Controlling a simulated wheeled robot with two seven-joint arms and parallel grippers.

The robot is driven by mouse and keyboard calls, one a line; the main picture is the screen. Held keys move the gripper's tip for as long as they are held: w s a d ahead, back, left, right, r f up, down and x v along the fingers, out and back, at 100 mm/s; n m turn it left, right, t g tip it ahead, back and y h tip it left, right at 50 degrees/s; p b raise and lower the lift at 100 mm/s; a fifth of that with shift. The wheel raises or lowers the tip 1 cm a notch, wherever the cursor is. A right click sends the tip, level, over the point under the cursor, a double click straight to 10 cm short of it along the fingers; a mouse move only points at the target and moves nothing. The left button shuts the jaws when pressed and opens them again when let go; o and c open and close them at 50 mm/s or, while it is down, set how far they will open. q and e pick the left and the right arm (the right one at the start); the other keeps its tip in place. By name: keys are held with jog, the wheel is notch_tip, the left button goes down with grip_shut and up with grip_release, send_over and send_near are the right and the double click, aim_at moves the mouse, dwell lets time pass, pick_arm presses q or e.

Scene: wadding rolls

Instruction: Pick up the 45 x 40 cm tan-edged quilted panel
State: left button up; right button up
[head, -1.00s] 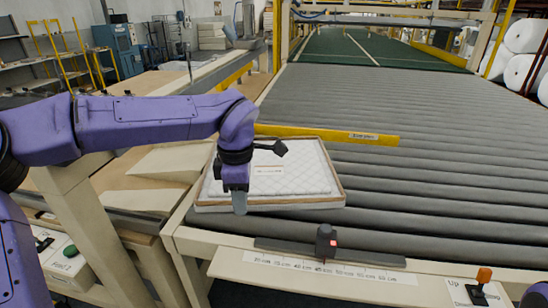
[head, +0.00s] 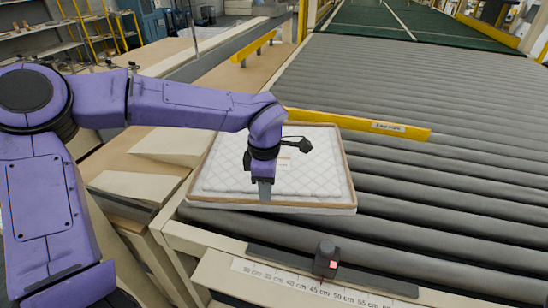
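The tan-edged quilted panel (head: 320,178) is white with a diamond stitch and a small label. It lies flat on the near left end of the grey roller conveyor, in front of a yellow bar. My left gripper (head: 265,190) points down over the panel's near part, close to its near edge. The arm hides part of the panel's left and middle. I cannot tell whether the gripper's fingers are apart or touch the panel. My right gripper is not in view.
A yellow bar (head: 370,124) crosses the rollers just behind the panel. A ruler strip (head: 300,286) and a small dark device with a red display (head: 326,261) are on the near rail. Bare rollers (head: 450,190) lie to the right.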

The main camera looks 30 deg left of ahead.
pick_arm(q)
jog(key=f, duration=0.3)
jog(key=shift+w+d+f, duration=0.1)
jog(key=shift+w+f, duration=0.1)
jog(key=shift+w, duration=0.2)
jog(key=shift+s+f, duration=0.1)
jog(key=shift+f, duration=0.05)
jog(key=shift+s, duration=0.25)
jog(key=shift+w, duration=0.15)
grip_shut()
